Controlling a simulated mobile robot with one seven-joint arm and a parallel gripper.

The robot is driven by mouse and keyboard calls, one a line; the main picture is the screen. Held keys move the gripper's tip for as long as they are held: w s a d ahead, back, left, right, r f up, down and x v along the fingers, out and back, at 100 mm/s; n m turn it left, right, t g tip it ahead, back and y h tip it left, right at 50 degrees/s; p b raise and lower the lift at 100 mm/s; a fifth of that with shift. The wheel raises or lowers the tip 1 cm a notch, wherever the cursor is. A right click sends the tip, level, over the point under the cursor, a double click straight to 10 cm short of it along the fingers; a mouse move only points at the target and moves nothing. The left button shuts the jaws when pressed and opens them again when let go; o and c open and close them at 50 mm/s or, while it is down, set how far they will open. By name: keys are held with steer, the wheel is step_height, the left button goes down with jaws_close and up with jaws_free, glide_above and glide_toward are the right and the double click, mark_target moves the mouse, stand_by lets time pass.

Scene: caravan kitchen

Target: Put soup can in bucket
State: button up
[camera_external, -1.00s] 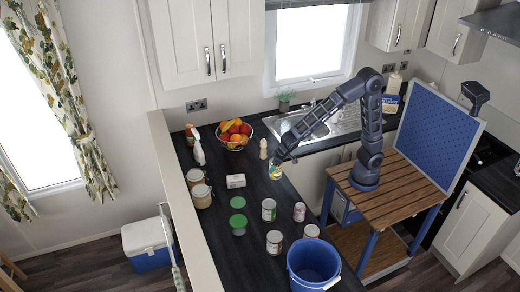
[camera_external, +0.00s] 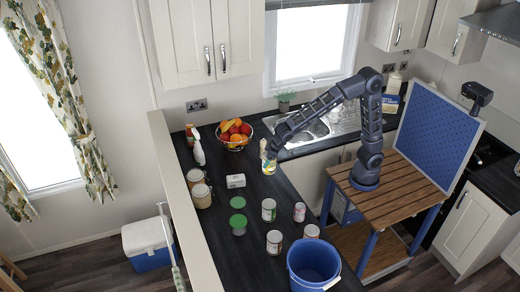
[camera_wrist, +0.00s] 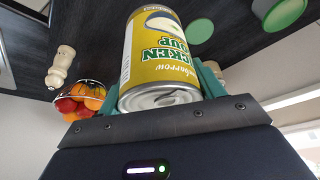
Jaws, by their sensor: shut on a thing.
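My gripper (camera_external: 268,157) is shut on the soup can (camera_wrist: 158,50), a yellow can labelled chicken soup. In the wrist view it sits between the two green fingers. In the external view the soup can (camera_external: 269,168) is small and partly hidden by my gripper, over the far part of the dark counter; I cannot tell how high it is above it. The blue bucket (camera_external: 314,262) stands at the near right end of the counter, well away from my gripper. Its inside looks empty from this angle.
Several cans, including one (camera_external: 269,210), stand between my gripper and the bucket. Two green-lidded containers (camera_external: 238,203), jars (camera_external: 202,196) and a white box (camera_external: 235,181) stand to the left. A fruit bowl (camera_external: 236,134) and sink (camera_external: 318,128) are behind.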

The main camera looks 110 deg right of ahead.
steer(key=w+a+f+n+y, duration=0.1)
steer(key=w+a+f+n, duration=0.3)
steer(key=w+f, duration=0.45)
steer(key=w+a+f+n+y, duration=0.25)
steer(key=w+a+f, duration=0.3)
steer(key=w, duration=0.55)
step_height(320, 180, up, 26)
steer(key=a+f+m+h, duration=0.1)
steer(key=a+m+h, duration=0.25)
steer(key=a, duration=2.15)
steer(key=s+a+m, duration=0.3)
steer(key=s+a, duration=0.2)
steer(key=a, duration=0.7)
steer(key=s+a+m, duration=0.2)
steer(key=s+a, duration=0.3)
steer(key=a, duration=0.6)
step_height(320, 180, down, 24)
steer(key=shift+w+f+g+h, duration=0.15)
steer(key=shift+w+g+h, duration=0.1)
steer(key=shift+g+h, duration=0.05)
steer(key=shift+f, duration=0.35)
steer(key=o, duration=1)
steer(key=shift+f, duration=0.1)
